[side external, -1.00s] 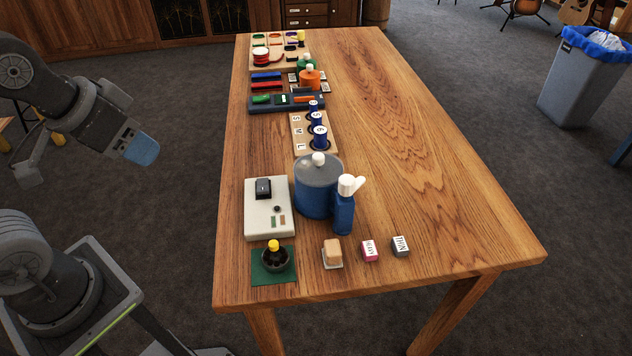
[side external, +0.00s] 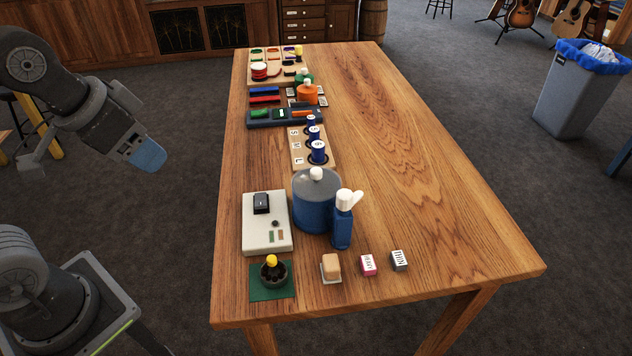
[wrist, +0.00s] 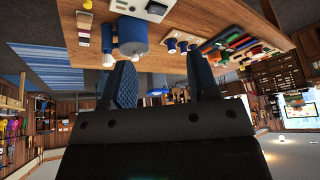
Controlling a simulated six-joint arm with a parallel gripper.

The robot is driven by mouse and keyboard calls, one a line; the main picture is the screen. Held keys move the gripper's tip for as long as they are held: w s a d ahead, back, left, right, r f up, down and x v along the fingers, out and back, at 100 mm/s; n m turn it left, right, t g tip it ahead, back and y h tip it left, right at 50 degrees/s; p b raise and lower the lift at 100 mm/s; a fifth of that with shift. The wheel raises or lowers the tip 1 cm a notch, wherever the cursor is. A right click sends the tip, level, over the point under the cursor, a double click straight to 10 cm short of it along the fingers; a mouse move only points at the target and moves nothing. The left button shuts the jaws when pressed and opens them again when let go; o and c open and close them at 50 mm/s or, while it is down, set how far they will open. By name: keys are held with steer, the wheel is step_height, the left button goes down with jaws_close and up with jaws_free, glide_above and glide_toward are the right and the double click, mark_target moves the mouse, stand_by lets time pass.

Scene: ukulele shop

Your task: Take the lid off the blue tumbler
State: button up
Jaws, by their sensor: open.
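The blue tumbler (side external: 314,213) stands upright on the table, with its grey lid (side external: 302,184) on top and a white knob (side external: 316,173) on the lid. In the wrist view the tumbler (wrist: 132,33) appears upside down near the top. My gripper (side external: 148,155) is off the table's left side, well apart from the tumbler, with blue fingertips. In the wrist view its two fingers (wrist: 165,82) are spread with nothing held between them.
A blue bottle with a white top (side external: 342,228) stands close at the tumbler's right front. A pale box (side external: 266,234) lies to its left. Blue spools (side external: 318,152) stand behind it. A green mat (side external: 271,292) and small blocks (side external: 368,265) lie in front. The table's right side (side external: 440,200) is clear.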

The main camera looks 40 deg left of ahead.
steer(key=w+d+r+m+g, duration=0.2)
steer(key=w+d+r+m, duration=0.1)
steer(key=w+m, duration=0.4)
steer(key=m+g, duration=0.3)
steer(key=m, duration=0.7)
glide_above(316, 169)
steer(key=f, duration=1.2)
steer(key=shift+s+a+f, duration=0.15)
steer(key=shift+s+a, duration=0.05)
steer(key=shift+a, duration=0.1)
steer(key=shift+w+d+f, duration=0.1)
steer(key=shift+d+f, duration=0.1)
steer(key=shift+f, duration=1.15)
steer(key=shift+w+d+f, duration=0.1)
steer(key=shift+d+f, duration=0.05)
steer(key=shift+f, duration=1.2)
steer(key=c, duration=1)
